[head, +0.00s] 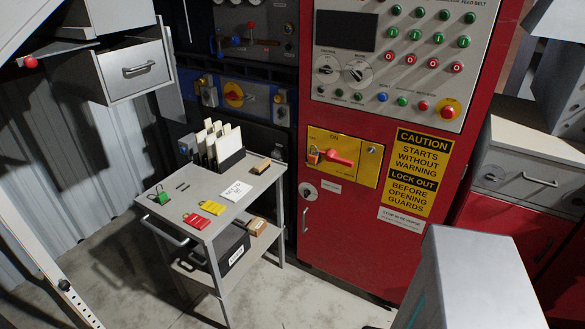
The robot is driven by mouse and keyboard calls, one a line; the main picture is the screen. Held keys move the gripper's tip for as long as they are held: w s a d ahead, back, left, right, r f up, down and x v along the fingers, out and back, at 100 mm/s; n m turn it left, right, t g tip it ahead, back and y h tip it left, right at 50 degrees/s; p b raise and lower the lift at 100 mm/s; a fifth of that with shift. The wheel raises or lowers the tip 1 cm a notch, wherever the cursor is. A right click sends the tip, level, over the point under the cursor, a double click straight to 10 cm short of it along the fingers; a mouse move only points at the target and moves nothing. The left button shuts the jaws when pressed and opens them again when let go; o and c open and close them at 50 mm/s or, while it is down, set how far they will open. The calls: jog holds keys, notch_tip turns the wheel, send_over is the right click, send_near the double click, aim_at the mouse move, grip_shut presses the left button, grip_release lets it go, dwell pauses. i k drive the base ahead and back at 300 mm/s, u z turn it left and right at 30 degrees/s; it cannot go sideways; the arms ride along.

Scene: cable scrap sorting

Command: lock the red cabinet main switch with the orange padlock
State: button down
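The red cabinet (375,225) stands in the middle right. Its main switch has a red handle (338,158) on a yellow plate (366,172), with "ON" printed above. The handle lies roughly sideways. My gripper is not in view.
A blue panel with a yellow-red rotary switch (235,95) is behind. A grey block (470,275) fills the lower right.

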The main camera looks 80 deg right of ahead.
aim_at(312, 159)
jog(key=u, duration=0.45)
jog(key=k, duration=1.45)
jog(key=z, duration=0.5)
jog(key=i, duration=1)
jog(key=u, duration=0.05)
